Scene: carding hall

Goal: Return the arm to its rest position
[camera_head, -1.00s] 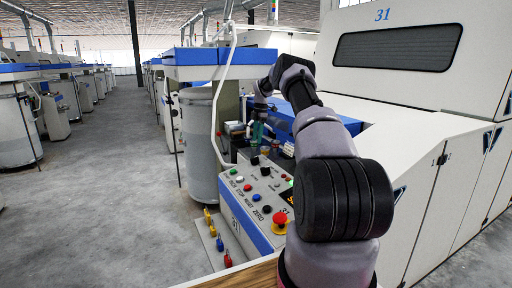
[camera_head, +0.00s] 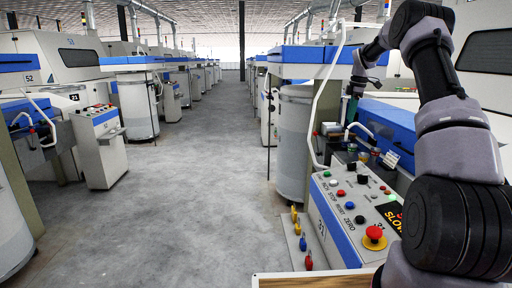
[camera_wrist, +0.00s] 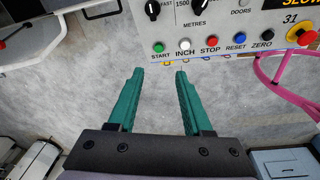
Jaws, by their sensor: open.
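My gripper (camera_wrist: 160,74) is open, with two teal fingers apart and nothing between them in the wrist view. Grey concrete floor shows behind the fingers. In the head view my arm rises at the right and reaches forward. The gripper (camera_head: 350,108) shows small there, above and beyond the control panel (camera_head: 335,222). The panel also shows along the top of the wrist view (camera_wrist: 215,20), with its row of coloured buttons just past the fingertips. No contact between fingers and panel is visible.
A red emergency stop button (camera_head: 374,233) stands up on the panel. A grey can (camera_head: 294,140) stands left of it. A pink tube (camera_wrist: 268,82) loops at the right of the wrist view. The aisle floor (camera_head: 205,200) is clear. Another machine's console (camera_head: 98,145) stands left.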

